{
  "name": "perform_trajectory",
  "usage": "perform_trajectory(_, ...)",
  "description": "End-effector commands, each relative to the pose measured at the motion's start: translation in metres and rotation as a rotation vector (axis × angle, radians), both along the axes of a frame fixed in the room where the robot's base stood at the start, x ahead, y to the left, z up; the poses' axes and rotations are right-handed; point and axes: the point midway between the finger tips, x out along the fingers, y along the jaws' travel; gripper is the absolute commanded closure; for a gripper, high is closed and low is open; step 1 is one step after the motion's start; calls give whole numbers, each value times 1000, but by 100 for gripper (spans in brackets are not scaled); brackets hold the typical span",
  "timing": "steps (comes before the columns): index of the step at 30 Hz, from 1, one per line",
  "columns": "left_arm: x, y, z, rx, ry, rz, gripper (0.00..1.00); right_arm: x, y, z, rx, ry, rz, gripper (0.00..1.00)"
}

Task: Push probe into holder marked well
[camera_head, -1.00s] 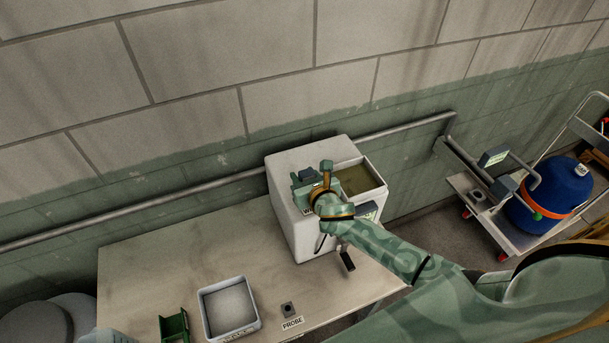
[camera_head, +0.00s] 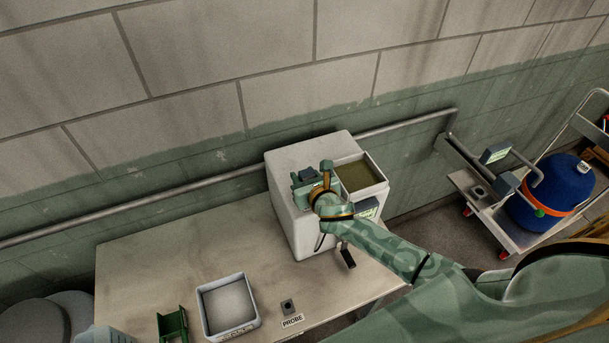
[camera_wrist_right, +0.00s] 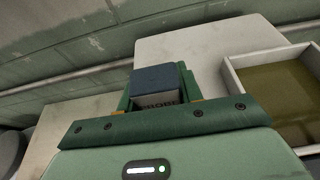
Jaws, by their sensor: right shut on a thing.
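My right gripper (camera_head: 308,184) is over the top of the white box-shaped bath (camera_head: 293,222), left of its open basin. It is shut on a block-shaped thing with a dark blue-grey top, which I take to be the probe (camera_head: 306,174). My left gripper is not in view.
A small dark holder (camera_head: 288,306) with a hole stands beside a PROBE label (camera_head: 292,321) on the table (camera_head: 160,265). A grey tray (camera_head: 205,318) and a green bracket (camera_head: 172,325) are left of it. A cart (camera_head: 515,237) with a blue drum (camera_head: 550,190) stands right.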

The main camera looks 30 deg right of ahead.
Motion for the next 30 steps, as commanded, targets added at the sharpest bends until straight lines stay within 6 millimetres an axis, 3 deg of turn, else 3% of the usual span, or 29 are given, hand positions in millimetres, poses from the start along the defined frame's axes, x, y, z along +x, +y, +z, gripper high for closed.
perform_trajectory(25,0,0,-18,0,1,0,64,0,0,-22,-1,0,0,86)
perform_trajectory(26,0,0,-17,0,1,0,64,0,0,-21,-1,0,0,56)
perform_trajectory(27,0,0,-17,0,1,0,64,0,0,-21,0,-1,0,45)
perform_trajectory(28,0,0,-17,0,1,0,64,0,0,-21,0,0,0,39)
perform_trajectory(30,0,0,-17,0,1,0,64,0,0,-21,0,0,0,39)
